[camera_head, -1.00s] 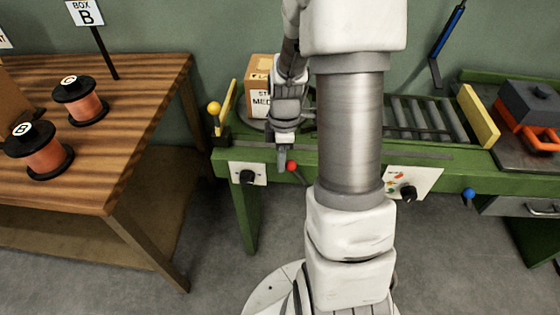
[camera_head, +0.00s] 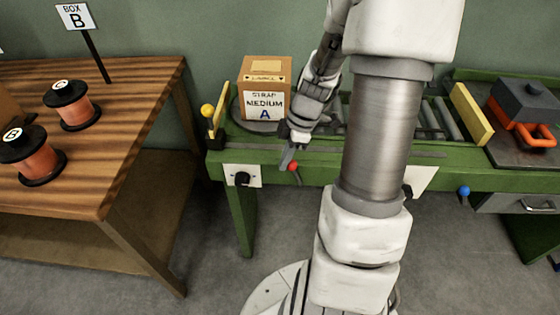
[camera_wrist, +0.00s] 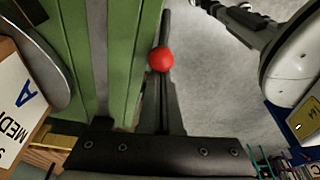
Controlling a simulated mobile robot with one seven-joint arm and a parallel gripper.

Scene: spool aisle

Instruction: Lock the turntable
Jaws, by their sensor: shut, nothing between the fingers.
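The turntable (camera_head: 239,117) is a grey disc on the green bench; it also shows in the wrist view (camera_wrist: 56,75). A cardboard box (camera_head: 264,72) labelled "STRAP MEDIUM A" stands on it. A lever with a red ball (camera_head: 293,167) sticks out at the bench's front edge, below the turntable; the red ball (camera_wrist: 160,59) is also in the wrist view. My gripper (camera_head: 287,158) is shut and empty, pointing down beside the red ball, on its left in the head view. Whether it touches the lever, I cannot tell.
A yellow-ball lever (camera_head: 207,111) stands at the bench's left end. A black knob (camera_head: 242,179) sits on a white plate below it. A roller conveyor (camera_head: 437,118) and a yellow stop bar (camera_head: 472,114) are to the right. A wooden table (camera_head: 120,110) with spools stands left.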

